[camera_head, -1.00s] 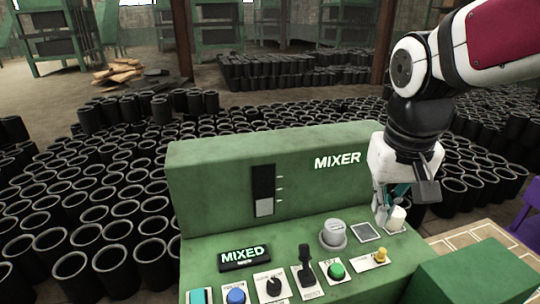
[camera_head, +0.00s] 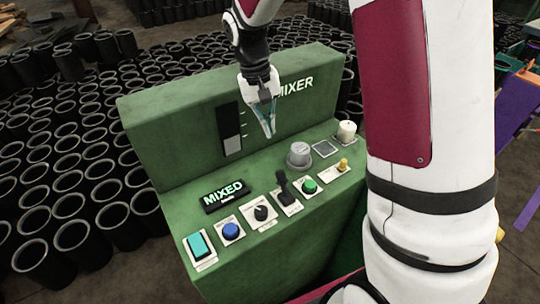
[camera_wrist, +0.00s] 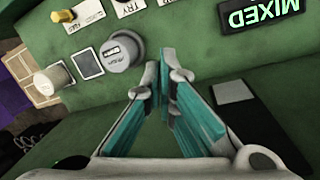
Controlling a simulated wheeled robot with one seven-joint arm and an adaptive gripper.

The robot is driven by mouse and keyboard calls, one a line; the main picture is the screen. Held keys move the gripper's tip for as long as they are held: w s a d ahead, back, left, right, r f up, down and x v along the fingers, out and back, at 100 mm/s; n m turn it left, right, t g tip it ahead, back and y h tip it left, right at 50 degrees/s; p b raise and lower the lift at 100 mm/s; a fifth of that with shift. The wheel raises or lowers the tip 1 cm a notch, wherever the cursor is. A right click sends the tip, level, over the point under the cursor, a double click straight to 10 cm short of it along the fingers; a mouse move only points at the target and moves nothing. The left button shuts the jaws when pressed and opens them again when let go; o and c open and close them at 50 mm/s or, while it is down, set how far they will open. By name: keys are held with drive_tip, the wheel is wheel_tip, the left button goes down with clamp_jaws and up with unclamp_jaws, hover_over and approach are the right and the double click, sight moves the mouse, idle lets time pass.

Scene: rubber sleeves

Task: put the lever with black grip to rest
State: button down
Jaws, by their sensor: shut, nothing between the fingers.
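The lever with the black grip (camera_head: 283,184) stands on the sloping front of the green mixer panel (camera_head: 165,170), between a black rotary knob (camera_head: 262,213) and a green button (camera_head: 309,186). Its grip points up, with a slight lean. My gripper (camera_head: 270,135) is shut and empty, with teal fingers pointing down. It hangs in front of the MIXER back wall, above and behind the lever, apart from it. In the wrist view, the shut fingertips (camera_wrist: 163,60) are over the green panel, and I cannot make out the lever there.
A grey round knob (camera_head: 299,154), a yellow switch (camera_head: 343,164) and a white knob (camera_head: 346,131) stand right of the lever. A blue button (camera_head: 231,231), a teal rocker (camera_head: 199,245) and the MIXED display (camera_head: 225,195) are to the left. Black sleeves (camera_head: 50,235) fill the floor.

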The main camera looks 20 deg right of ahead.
sight(283, 182)
idle(0.3)
drive_tip(key=f, duration=0.3)
drive_tip(key=s+d+f+p, duration=0.1)
drive_tip(key=f, duration=0.5)
drive_tip(key=shift+s+d+p, duration=0.15)
drive_tip(key=shift+d+p, duration=0.05)
drive_tip(key=shift+p, duration=0.15)
drive_tip(key=shift+s+f+p, duration=0.2)
drive_tip(key=shift+s+p, duration=0.1)
drive_tip(key=shift+s, duration=0.05)
drive_tip(key=shift+s+a+r+p, duration=0.2)
drive_tip(key=shift+s+r+p, duration=0.15)
drive_tip(key=shift+s, duration=0.35)
drive_tip(key=shift+s+a+r+p, duration=0.2)
drive_tip(key=shift+s+r+p, duration=0.15)
drive_tip(key=shift+s, duration=0.3)
drive_tip(key=shift+f, duration=0.1)
